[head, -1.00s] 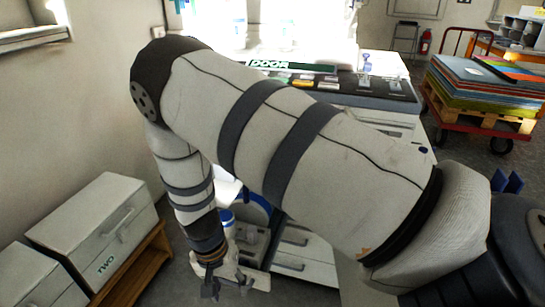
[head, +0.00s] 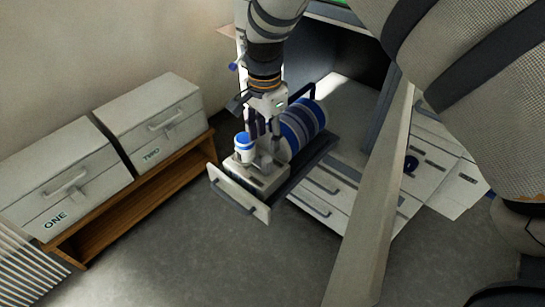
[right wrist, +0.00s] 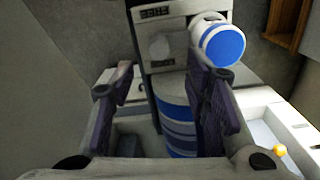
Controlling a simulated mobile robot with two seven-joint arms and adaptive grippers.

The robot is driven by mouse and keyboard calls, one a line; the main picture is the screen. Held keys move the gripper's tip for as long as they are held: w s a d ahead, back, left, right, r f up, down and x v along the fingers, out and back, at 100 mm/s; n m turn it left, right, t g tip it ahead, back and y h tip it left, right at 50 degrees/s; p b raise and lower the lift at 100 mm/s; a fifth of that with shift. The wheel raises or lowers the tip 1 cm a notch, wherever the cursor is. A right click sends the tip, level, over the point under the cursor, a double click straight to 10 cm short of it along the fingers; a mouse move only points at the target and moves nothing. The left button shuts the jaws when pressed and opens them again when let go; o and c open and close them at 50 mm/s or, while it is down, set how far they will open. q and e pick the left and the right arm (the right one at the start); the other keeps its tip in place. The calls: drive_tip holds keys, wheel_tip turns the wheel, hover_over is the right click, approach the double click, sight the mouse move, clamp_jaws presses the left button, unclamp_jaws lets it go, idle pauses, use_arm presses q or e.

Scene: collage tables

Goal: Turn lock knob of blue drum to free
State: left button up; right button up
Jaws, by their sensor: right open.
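The blue drum (head: 305,128), with blue and white bands, lies on a pulled-out drawer tray (head: 240,193) in the head view. Its banded side also shows between my fingers in the right wrist view (right wrist: 176,118). A pale round knob (right wrist: 160,47) sits on a light panel (right wrist: 180,12) with small dark lettering that I cannot read surely. My right gripper (head: 263,140) points down over the block beside the drum. It is open, its fingers (right wrist: 160,80) on either side of the knob's line and apart from it. My left gripper is not in view.
A white jar with a blue lid (head: 243,146) stands close beside my right gripper. Boxes marked ONE (head: 62,185) and TWO (head: 150,118) sit on a wooden bench (head: 180,180) at left. The floor in front of the drawer is clear.

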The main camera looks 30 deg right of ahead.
sight(267, 159)
wheel_tip(267, 159, down, 9)
drive_tip(key=shift+r+b, duration=0.15)
drive_tip(key=shift+b, duration=0.15)
clamp_jaws()
